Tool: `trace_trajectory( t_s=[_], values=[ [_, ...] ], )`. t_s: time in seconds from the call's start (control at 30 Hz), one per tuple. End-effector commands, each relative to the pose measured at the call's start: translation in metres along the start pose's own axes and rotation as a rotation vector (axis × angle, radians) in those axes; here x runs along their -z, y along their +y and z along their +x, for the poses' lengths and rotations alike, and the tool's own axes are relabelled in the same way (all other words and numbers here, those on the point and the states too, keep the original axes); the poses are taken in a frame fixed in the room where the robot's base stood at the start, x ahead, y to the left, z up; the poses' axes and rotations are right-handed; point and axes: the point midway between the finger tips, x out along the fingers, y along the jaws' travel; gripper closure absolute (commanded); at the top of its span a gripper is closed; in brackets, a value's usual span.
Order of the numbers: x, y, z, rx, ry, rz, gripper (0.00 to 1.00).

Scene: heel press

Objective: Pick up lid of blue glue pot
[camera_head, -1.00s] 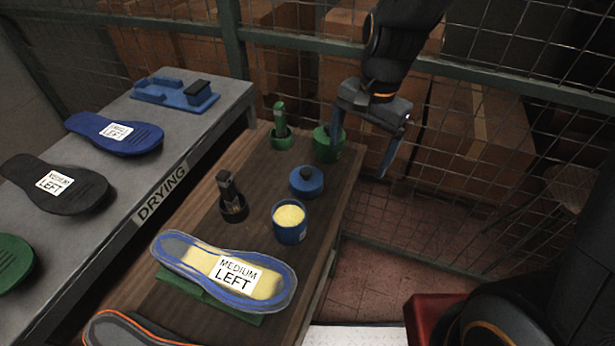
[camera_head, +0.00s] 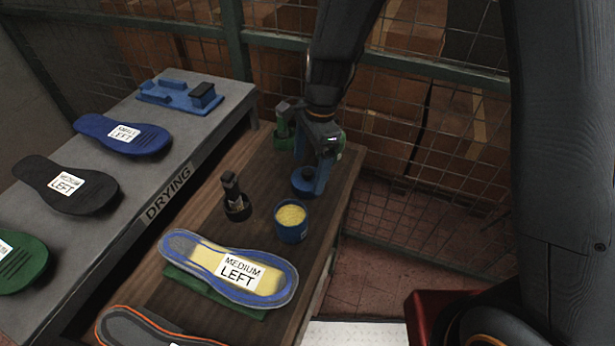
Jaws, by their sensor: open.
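The blue lid (camera_head: 305,182) lies on the wooden table behind the open blue glue pot (camera_head: 291,222), which shows yellow glue inside. My gripper (camera_head: 312,172) is open and points down over the lid from behind. Its fingers cover much of the lid and its knob, so I cannot tell whether they touch it. The lid rests apart from the pot.
A dark brush holder (camera_head: 235,200) stands left of the pot. A green brush holder (camera_head: 284,130) and a mostly hidden green pot (camera_head: 339,146) are behind my gripper. A medium left sole (camera_head: 225,272) lies in front. The wire fence (camera_head: 420,130) stands behind.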

Motion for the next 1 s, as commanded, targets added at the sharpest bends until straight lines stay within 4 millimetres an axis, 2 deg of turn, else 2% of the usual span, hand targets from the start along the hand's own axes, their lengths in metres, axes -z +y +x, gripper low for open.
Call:
trace_trajectory(
  t_s=[0.2,0.53,0.73,1.0],
  values=[
    [0.000,0.001,0.023,-0.001,0.000,-0.001,0.14],
    [0.000,0.000,0.027,0.001,0.000,-0.001,0.14],
    [0.000,0.000,0.027,0.001,0.000,-0.001,0.46],
    [0.000,0.000,0.027,0.001,0.000,-0.001,0.47]
  ],
)
